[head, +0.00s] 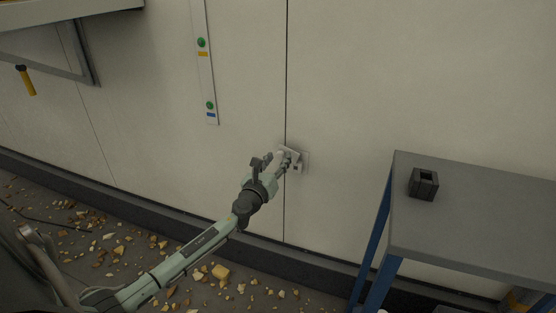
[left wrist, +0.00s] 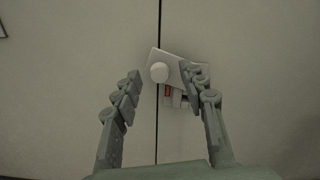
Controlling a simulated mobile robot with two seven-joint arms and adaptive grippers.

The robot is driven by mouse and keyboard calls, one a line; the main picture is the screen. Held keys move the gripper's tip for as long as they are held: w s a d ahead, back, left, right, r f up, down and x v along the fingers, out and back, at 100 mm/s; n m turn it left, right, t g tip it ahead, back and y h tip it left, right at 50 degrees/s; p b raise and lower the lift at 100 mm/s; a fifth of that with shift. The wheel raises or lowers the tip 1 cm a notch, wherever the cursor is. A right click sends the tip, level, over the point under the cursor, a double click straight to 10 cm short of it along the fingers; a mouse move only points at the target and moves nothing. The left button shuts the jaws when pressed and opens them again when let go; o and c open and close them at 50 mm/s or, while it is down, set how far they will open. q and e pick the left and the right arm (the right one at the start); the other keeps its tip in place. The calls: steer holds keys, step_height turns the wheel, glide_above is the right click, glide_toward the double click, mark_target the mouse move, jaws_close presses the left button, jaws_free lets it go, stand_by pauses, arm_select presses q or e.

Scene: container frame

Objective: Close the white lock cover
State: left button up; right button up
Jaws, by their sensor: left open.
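The white lock cover (left wrist: 176,64) is a small plate with a round white knob (left wrist: 159,72). It sits tilted on the wall by the vertical seam, over a lock (left wrist: 174,97) with a red mark that shows below it. My left gripper (left wrist: 159,78) is open, with its fingers on either side of the knob. The right finger overlaps the cover in the left wrist view; I cannot tell whether it touches. In the head view my left gripper (head: 284,158) reaches up to the wall and partly hides the cover (head: 291,153). My right gripper is not in view.
A grey table (head: 470,215) with blue legs stands at the right, with a dark hollow block (head: 423,184) on it. A strip with green buttons (head: 205,75) is on the wall above left. Yellowish rubble (head: 220,272) lies on the floor. A yellow-handled tool (head: 28,82) hangs at upper left.

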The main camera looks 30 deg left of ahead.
arm_select(q)
steer(key=shift+w, duration=0.35)
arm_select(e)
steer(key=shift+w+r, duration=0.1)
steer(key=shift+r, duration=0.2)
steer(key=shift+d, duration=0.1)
arm_select(q)
jaws_close()
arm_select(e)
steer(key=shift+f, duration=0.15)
arm_select(q)
steer(key=shift+a+f, duration=0.1)
